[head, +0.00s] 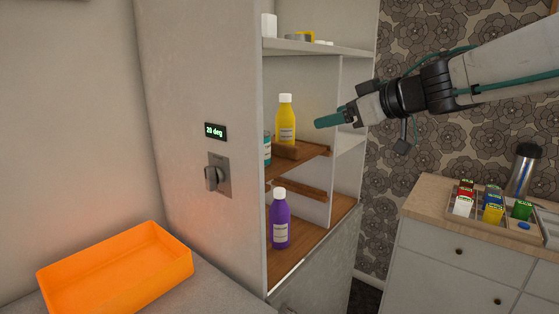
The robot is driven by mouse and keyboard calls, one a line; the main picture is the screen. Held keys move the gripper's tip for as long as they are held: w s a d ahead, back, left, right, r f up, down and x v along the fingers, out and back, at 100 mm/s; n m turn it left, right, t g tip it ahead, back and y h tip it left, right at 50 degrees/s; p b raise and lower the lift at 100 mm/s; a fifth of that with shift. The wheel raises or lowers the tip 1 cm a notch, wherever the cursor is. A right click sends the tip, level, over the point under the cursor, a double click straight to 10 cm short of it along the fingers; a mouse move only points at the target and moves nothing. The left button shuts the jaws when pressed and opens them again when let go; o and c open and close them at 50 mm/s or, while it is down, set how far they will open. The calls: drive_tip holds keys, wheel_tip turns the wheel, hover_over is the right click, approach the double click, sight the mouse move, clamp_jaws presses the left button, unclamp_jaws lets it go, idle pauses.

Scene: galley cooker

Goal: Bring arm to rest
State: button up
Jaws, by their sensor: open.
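My gripper (330,119) is at the upper right of the head view, with teal fingers pointing left toward the open cabinet. It is open and nothing shows between its fingers. My arm comes in from the right edge. A yellow bottle (286,122) with a white cap stands upright on the brown middle shelf (312,154), to the left of the fingertips and apart from them. A purple bottle (279,222) stands upright on the lower shelf (300,248). A teal container (267,150) is partly hidden behind the cabinet's side wall.
An orange tray (115,268) sits on the counter at lower left. A panel with a "20 deg" display (215,131) and a knob (212,178) faces me. A worktop at right holds a tray (478,226) of small cartons and a steel flask (524,168).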

drive_tip(key=w+d+f+m+t+h, duration=0.1)
drive_tip(key=w+d+m+t+h, duration=0.3)
drive_tip(key=d+h, duration=0.55)
drive_tip(key=s+d+f+m+g+h, duration=0.45)
drive_tip(key=s+d+f, duration=0.35)
drive_tip(key=s+d, duration=0.25)
drive_tip(key=s+a+f+g+y, duration=0.1)
drive_tip(key=s+f+g, duration=0.1)
drive_tip(key=s, duration=0.6)
drive_tip(key=s+a+f+m+g+y, duration=0.1)
drive_tip(key=s+a+f+g, duration=0.1)
drive_tip(key=s+f, duration=0.3)
drive_tip(key=s+a+f+m+g+y, duration=0.1)
drive_tip(key=s+f+g, duration=0.3)
drive_tip(key=s, duration=0.7)
drive_tip(key=shift+s+a+f+y, duration=0.15)
drive_tip(key=shift+s+a+y, duration=0.1)
drive_tip(key=shift+a+y, duration=0.4)
